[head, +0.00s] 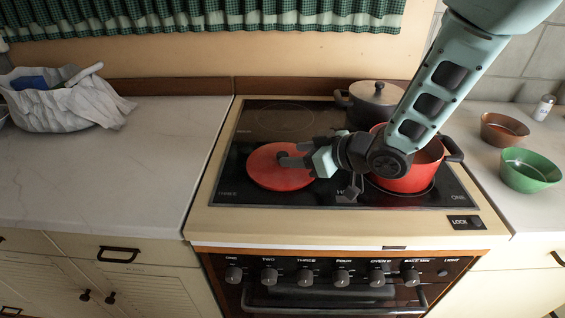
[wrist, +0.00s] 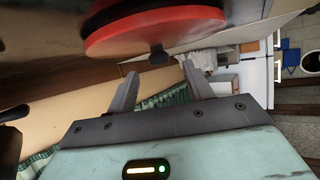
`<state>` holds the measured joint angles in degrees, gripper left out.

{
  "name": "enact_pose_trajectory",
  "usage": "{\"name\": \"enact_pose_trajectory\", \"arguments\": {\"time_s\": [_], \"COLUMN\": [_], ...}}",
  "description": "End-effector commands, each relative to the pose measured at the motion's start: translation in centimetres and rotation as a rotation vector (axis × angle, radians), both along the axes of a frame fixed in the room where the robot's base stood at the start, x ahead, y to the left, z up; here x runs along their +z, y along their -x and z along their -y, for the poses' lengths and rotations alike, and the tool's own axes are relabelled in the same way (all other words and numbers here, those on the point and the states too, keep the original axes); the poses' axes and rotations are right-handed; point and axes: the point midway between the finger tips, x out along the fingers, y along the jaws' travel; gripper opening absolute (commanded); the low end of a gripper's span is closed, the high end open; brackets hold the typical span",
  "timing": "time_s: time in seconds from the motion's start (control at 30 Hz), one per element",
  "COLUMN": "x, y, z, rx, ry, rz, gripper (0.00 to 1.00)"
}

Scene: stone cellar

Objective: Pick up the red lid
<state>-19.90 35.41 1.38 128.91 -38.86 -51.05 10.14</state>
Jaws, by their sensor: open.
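The red lid (head: 267,178) lies flat on the left front of the black cooktop. In the wrist view the lid (wrist: 150,32) fills the top of the picture, with its dark knob (wrist: 158,55) toward the fingers. My gripper (head: 285,155) is over the lid from its right side, and partly hides it and its knob in the head view. In the wrist view the gripper (wrist: 157,77) is open, its fingers spread apart with nothing held. The knob lines up with the gap between the fingertips; I cannot tell whether it is between them.
A red pot (head: 408,181) stands on the right front of the cooktop (head: 240,198), partly behind my arm. A dark lidded pot (head: 374,97) stands behind it. A brown bowl (head: 505,130) and green bowl (head: 530,171) are on the right counter. A cloth-lined basket (head: 65,108) is at left.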

Motion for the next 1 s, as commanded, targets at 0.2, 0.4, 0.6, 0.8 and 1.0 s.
{"name": "enact_pose_trajectory", "arguments": {"time_s": [0.2, 0.4, 0.6, 0.8, 1.0], "x": [-1.3, -1.5, -1.5, -1.5, -1.2], "y": [-1.6, -1.9, -1.9, -1.9, -1.9], "z": [-2.2, -2.6, -2.6, -2.6, -2.6], "rx": [0.001, 0.0, 0.0, 0.0, 0.0], "ry": [0.001, 0.0, 0.0, -0.001, -0.002], "rz": [-0.001, 0.0, 0.0, 0.001, 0.001], "gripper": [0.51, 0.51, 0.26, 0.0, 0.0]}}
